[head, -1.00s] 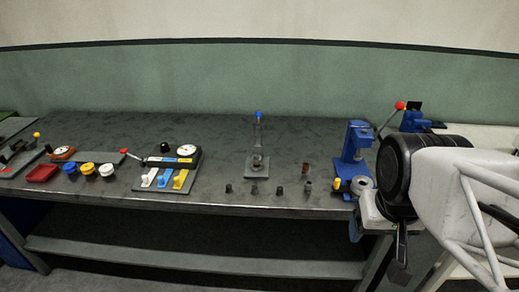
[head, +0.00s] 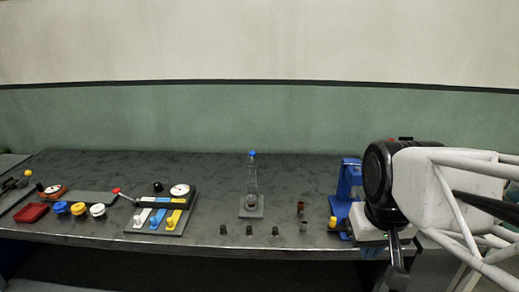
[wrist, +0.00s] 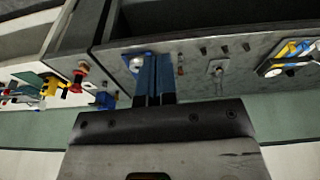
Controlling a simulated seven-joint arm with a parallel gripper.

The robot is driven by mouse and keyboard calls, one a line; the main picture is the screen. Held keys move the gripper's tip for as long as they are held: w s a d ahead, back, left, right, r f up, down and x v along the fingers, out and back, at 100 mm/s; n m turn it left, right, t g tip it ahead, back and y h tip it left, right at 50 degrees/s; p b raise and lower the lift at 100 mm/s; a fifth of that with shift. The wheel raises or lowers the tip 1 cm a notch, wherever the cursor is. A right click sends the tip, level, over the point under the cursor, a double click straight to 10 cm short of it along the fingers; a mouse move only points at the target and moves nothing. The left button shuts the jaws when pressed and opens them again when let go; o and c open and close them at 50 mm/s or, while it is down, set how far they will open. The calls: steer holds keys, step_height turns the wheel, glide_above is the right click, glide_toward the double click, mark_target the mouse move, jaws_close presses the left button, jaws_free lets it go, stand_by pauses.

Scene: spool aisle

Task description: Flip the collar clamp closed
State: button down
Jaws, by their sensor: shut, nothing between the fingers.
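What looks like the collar clamp stands on a small grey base plate (head: 251,212) at the middle of the bench. Its thin upright lever has a blue tip (head: 252,154) and stands up from a small dark round part. The clamp plate also shows small in the wrist view (wrist: 216,72), to the right of my fingers. My gripper (wrist: 154,58) shows two blue fingers side by side, shut and empty, apart from the clamp. In the head view my arm is at the far right, and the fingers are not clear there.
A blue press-like device (head: 348,190) stands near my arm. Several small dark pegs (head: 249,230) line the bench's front edge. A panel with coloured levers and a gauge (head: 165,212), coloured cups (head: 78,209) and a red tray (head: 31,212) lie left. The bench's back (head: 200,165) is clear.

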steer(key=w+a+r+n+g, duration=0.1)
steer(key=w+a+r+n, duration=0.2)
steer(key=w, duration=1)
steer(key=w+a+r+n+g, duration=0.15)
steer(key=w+r, duration=0.25)
steer(key=w, duration=0.9)
steer(key=w+a+r+n+g, duration=0.1)
steer(key=w+a+r+n, duration=0.2)
steer(key=w, duration=0.9)
steer(key=w+a+f+n+g, duration=0.1)
steer(key=w+a+f, duration=0.3)
steer(key=w, duration=0.6)
steer(key=w+a+f+n+g+y, duration=0.1)
steer(key=w+a+f+n, duration=0.2)
steer(key=w, duration=0.8)
steer(key=w+a+f+n+g, duration=0.1)
steer(key=w+a+f, duration=0.4)
steer(key=w, duration=0.6)
steer(key=shift+w+a+f+n, duration=0.2)
steer(key=shift+a+n, duration=0.55)
steer(key=shift+a, duration=0.25)
steer(key=shift+s+f, duration=0.1)
